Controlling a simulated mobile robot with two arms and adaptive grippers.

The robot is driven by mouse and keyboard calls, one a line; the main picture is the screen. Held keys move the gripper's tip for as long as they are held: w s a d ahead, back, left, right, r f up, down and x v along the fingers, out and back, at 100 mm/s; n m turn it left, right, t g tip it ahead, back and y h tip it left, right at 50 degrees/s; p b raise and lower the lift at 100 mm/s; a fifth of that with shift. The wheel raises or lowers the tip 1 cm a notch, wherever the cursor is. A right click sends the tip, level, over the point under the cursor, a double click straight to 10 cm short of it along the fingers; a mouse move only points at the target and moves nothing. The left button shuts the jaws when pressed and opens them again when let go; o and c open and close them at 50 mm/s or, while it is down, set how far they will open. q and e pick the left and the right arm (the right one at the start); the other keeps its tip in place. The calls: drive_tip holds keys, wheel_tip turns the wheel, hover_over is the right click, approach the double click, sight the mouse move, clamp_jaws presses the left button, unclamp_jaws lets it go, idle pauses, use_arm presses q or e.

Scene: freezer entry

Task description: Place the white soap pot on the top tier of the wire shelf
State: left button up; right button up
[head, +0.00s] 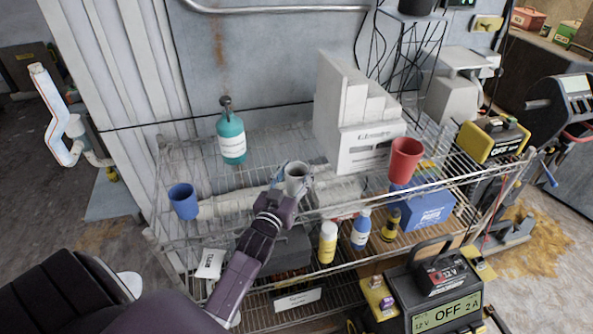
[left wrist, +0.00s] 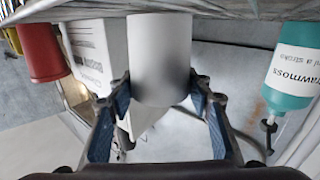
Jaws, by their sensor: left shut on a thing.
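The white soap pot (head: 297,177) is upright between the fingers of my left gripper (head: 291,182), at the front middle of the top tier. In the left wrist view, which is upside down, the pot (left wrist: 160,60) sits between the blue finger pads. The gripper is shut on it. The pot's base is at or just above the wires; I cannot tell if it touches. The wire shelf's top tier (head: 262,178) holds a blue cup (head: 183,201), a teal pump bottle (head: 231,138) and a red cup (head: 405,160). My right gripper is not in view.
A white file box (head: 357,120) stands behind and right of the pot, apart from it. A yellow-black device (head: 492,139) is at the tier's right end. Bottles (head: 328,242) and a blue box (head: 425,208) stand on the tier below. Bare wire lies between blue cup and pot.

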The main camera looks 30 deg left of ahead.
use_arm(q)
drive_tip(key=shift+f, duration=0.15)
drive_tip(key=o, duration=1.1)
